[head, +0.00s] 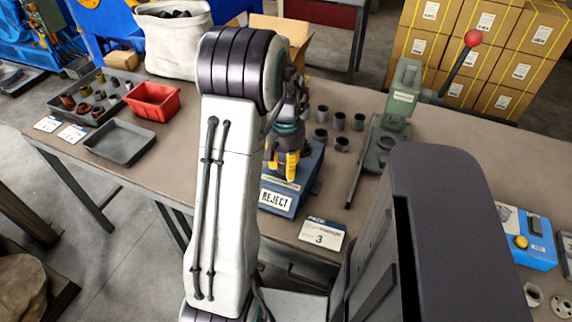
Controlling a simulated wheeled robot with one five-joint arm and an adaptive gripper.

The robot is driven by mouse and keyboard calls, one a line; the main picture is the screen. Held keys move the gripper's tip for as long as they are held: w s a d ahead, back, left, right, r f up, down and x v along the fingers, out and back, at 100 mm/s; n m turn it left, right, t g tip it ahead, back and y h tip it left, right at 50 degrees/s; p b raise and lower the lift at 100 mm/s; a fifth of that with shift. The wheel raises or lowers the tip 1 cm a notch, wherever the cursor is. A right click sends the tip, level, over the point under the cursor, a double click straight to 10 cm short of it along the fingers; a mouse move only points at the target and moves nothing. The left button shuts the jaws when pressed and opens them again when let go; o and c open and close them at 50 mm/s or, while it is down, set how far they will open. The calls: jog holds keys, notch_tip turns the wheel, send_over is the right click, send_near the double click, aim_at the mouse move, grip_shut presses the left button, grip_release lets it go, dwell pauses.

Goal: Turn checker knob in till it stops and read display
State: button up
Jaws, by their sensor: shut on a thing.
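The checker is a blue-grey box (303,180) near the front edge of the bench, in the middle of the head view. Its white front display (276,200) reads REJECT in black letters. My gripper (285,172), with yellow fingers, points down over the top of the box. The fingers are shut at the place of the checker knob, which they and my arm hide. My own arm link also covers the left side of the box.
Several dark cylinders (338,121) stand behind the checker. A green lever press (398,95) with a red ball handle stands to the right. A red bin (153,99) and grey tray (120,143) are at left.

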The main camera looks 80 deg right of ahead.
dwell(0.7)
jog(key=o, duration=1.2)
jog(key=shift+o, duration=0.2)
notch_tip(320, 180, up, 12)
jog(key=shift+f, duration=0.1)
